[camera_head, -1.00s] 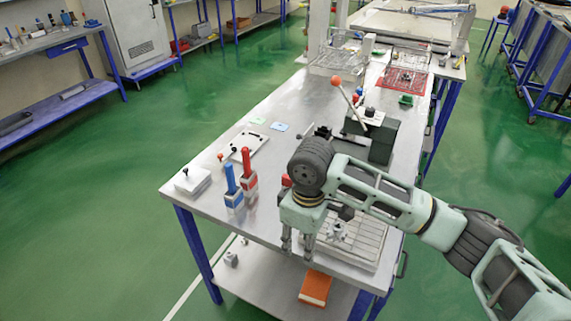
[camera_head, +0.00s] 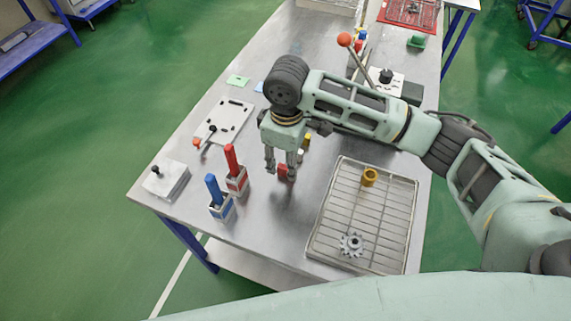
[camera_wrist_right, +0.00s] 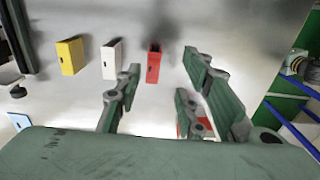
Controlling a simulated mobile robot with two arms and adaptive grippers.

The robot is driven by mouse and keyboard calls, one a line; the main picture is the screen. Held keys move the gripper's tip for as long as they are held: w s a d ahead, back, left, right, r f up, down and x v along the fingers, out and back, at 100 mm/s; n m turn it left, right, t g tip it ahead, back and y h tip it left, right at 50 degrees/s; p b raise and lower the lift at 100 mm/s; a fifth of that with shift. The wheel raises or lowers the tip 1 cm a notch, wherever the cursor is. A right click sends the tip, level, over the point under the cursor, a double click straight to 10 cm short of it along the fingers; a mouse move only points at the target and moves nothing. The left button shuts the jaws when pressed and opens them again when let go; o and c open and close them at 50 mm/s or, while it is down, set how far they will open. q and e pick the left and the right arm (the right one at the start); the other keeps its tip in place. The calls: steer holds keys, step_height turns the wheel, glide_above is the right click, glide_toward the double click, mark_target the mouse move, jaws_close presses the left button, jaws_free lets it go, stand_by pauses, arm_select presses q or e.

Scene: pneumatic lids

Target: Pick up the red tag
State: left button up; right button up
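The red tag (camera_wrist_right: 154,63) stands on the table in the right wrist view, at the right end of a row with a white tag (camera_wrist_right: 111,60) and a yellow tag (camera_wrist_right: 71,56). In the head view the red tag (camera_head: 282,168) shows partly behind the fingers of my right gripper (camera_head: 281,173). The right gripper also shows in the right wrist view (camera_wrist_right: 163,88), its fingers spread wide. It is open and empty, above the table, with the red tag beyond the gap between its fingers. My left gripper is not in view.
A blue-handled block (camera_head: 217,198) and a red-handled block (camera_head: 235,172) stand left of the gripper. A wire-rack tray (camera_head: 330,235) with a gear (camera_head: 351,245) and a brass ring (camera_head: 370,177) lies right. A lever device (camera_head: 385,78) stands behind. Bare table lies around the tags.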

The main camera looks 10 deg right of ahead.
mark_target(286, 167)
steer(key=shift+w+d+f+p, duration=0.1)
steer(key=shift+w+f+p, duration=0.1)
steer(key=shift+f+p, duration=0.7)
steer(key=shift+w+f, duration=0.2)
steer(key=shift+f, duration=0.85)
steer(key=shift+w+f, duration=0.1)
steer(key=shift+f, duration=0.6)
steer(key=c, duration=0.5)
steer(key=shift+c, duration=1.7)
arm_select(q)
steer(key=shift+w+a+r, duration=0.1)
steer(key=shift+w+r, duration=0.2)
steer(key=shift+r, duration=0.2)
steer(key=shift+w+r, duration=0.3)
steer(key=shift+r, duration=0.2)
arm_select(e)
jaws_close()
